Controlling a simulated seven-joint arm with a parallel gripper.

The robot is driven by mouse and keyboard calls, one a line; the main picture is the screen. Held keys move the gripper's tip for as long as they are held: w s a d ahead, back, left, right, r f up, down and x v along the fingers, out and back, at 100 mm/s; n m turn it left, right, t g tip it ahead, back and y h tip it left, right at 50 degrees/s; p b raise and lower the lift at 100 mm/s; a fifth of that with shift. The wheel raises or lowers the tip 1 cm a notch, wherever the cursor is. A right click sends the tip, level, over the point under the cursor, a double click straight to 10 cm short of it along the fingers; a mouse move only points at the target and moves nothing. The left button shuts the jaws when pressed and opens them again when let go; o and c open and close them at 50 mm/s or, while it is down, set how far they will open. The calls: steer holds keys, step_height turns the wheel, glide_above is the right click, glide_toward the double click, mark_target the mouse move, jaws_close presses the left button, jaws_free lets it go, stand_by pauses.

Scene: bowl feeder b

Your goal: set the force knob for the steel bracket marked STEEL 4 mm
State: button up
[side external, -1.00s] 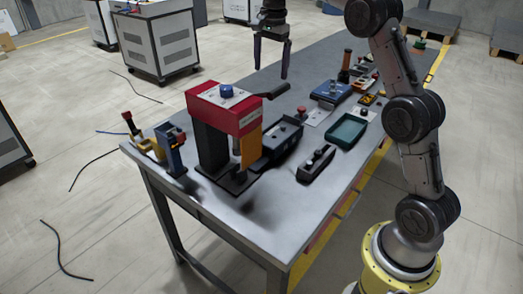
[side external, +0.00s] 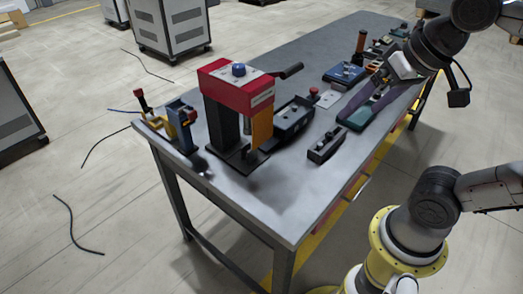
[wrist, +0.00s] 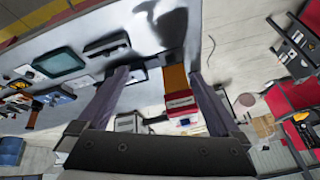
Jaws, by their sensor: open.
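A blue knob (side external: 239,69) sits on top of the red head of a press (side external: 222,82), which stands near the table's front left. An orange panel (side external: 262,130) hangs at the press's front. In the wrist view the red head (wrist: 181,106) and orange panel (wrist: 176,82) show between my fingers, farther off; I cannot make out the knob there. My gripper (side external: 357,114) is at the table's right side, over the teal tray, well apart from the press. Its fingers (wrist: 158,72) are spread with nothing between them. I cannot pick out a bracket marked STEEL 4 mm; no marking is legible.
A black lever (side external: 288,71) juts from the press. A dark box (side external: 293,117), a small black box (side external: 326,146), a grey plate (side external: 328,99) and the teal tray (wrist: 60,62) lie right of it. Blue and yellow fixtures (side external: 183,128) stand left. The front tabletop is clear.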

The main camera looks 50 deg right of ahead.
steer(key=f+n, duration=0.1)
steer(key=s+f+n, duration=0.1)
steer(key=f, duration=0.1)
steer(key=f+n, duration=0.1)
steer(key=f, duration=0.1)
steer(key=shift+s+n, duration=0.35)
steer(key=shift+n, duration=0.05)
steer(key=shift+w+n, duration=0.1)
steer(key=shift+n, duration=0.5)
steer(key=c, duration=0.5)
steer(key=shift+s+n, duration=0.2)
steer(key=shift+n, duration=0.5)
steer(key=w+d+r+n+g+h, duration=0.1)
steer(key=w+r+n, duration=0.5)
steer(key=r+n, duration=0.3)
steer(key=w+d+r+n+h, duration=0.1)
steer(key=w+r+n, duration=0.6)
steer(key=r+n, duration=0.25)
steer(key=n+g+h, duration=0.1)
steer(key=n+g, duration=0.1)
steer(key=n, duration=0.5)
glide_above(239, 65)
steer(key=s+a, duration=0.4)
steer(key=f, duration=0.2)
steer(key=shift+m+t, duration=0.25)
steer(key=shift+t, duration=0.05)
steer(key=x, duration=1.3)
